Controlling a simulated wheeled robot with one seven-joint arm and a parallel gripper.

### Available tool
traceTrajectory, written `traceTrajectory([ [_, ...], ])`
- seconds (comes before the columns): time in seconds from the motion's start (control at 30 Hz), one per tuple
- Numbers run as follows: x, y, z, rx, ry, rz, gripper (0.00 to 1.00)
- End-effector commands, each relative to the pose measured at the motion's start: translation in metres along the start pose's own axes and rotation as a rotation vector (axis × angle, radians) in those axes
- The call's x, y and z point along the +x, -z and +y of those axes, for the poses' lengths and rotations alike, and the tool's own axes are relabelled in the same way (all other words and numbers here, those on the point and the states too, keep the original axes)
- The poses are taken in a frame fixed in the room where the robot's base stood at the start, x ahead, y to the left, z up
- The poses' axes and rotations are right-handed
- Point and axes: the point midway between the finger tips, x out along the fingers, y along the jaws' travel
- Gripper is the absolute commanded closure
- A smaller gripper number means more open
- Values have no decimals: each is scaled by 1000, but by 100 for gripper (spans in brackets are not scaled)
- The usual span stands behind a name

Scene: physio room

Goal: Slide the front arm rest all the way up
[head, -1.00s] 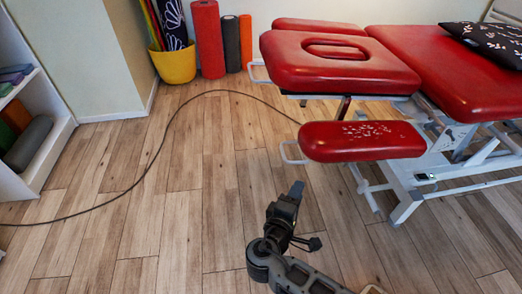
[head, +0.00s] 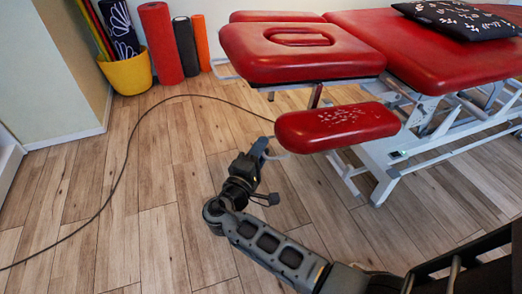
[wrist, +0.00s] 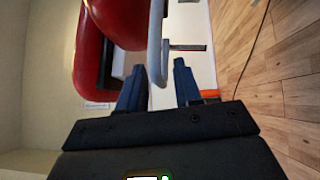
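The front arm rest (head: 338,126) is a red pad with pale worn marks, low at the near side of the treatment table's head end. Its pale bar handle (head: 280,155) sticks out at its left end, partly hidden by my gripper in the head view. My gripper (head: 264,148) is at this handle. In the wrist view, my gripper (wrist: 160,72) is open, with the light grey handle (wrist: 156,40) reaching between its two dark fingers. A gap shows between the handle and the right finger; contact on the left is unclear.
The red headrest (head: 300,68) with a face slot is above and behind the arm rest. A patterned black pillow (head: 460,20) lies on the table. A yellow bucket (head: 128,74) and rolled mats (head: 160,45) stand at the back left. A dark cable (head: 124,165) crosses the floor.

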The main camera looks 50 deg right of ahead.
Motion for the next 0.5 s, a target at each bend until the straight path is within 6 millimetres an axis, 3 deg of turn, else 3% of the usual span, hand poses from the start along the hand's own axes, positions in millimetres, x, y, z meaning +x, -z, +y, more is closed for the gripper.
traceTrajectory([
  [0.3, 3, 0, 0, 0, 0, 2, 67],
  [0.5, 2, 0, 0, 0, 0, 2, 86],
])
